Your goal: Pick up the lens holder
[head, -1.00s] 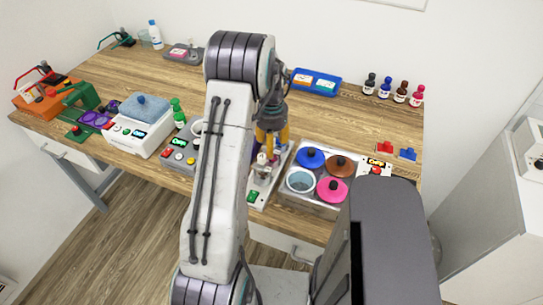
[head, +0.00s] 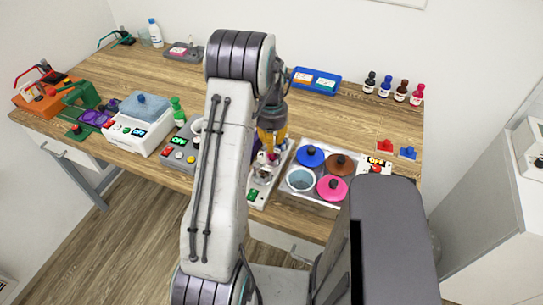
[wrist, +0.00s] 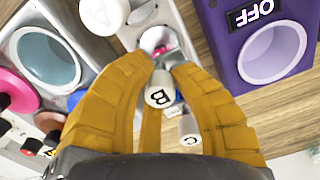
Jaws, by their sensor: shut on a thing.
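My gripper (head: 272,148), with orange-yellow fingers, is low over a white device (head: 258,190) at the table's front edge. In the wrist view my gripper (wrist: 165,62) is shut on a small white cylinder marked B (wrist: 159,92), which I take to be the lens holder. A similar piece marked C (wrist: 189,130) shows between the fingers, and one marked A (wrist: 103,14) is at the top. The fingers partly hide the held piece. I cannot tell whether it is clear of the device.
A tray (head: 318,200) with round lids and an open cup (head: 300,179) stands close on the right. A purple box with a round opening (wrist: 265,48) is near the fingertips. A white box with a blue pad (head: 145,107) stands left. The table behind has free room.

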